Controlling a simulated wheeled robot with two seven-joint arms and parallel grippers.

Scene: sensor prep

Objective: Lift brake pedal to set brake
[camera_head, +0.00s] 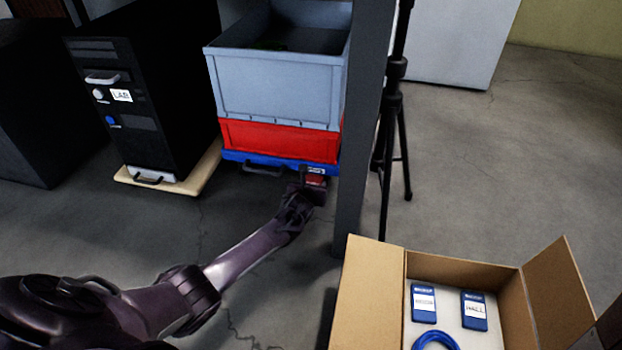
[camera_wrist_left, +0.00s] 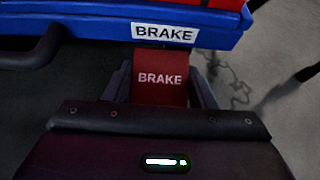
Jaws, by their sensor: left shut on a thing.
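The red brake pedal (camera_wrist_left: 160,82), marked BRAKE in white, sticks out below the front edge of the blue dolly (camera_wrist_left: 90,25). A white BRAKE label (camera_wrist_left: 164,33) is on the dolly's edge just above it. In the head view the dolly (camera_head: 240,156) carries a red crate (camera_head: 270,139) with a grey crate (camera_head: 275,90) on top. My left gripper (camera_head: 312,188) reaches the dolly's front right corner. In the left wrist view my left gripper (camera_wrist_left: 160,98) is shut on the pedal, one finger on each side. My right gripper is not in view.
A grey post (camera_head: 358,130) stands close to the right of the dolly, with a black tripod (camera_head: 394,110) behind. A black computer tower (camera_head: 150,95) rests on a beige dolly (camera_head: 207,168) at left. An open cardboard box (camera_head: 370,290) with blue items is at lower right.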

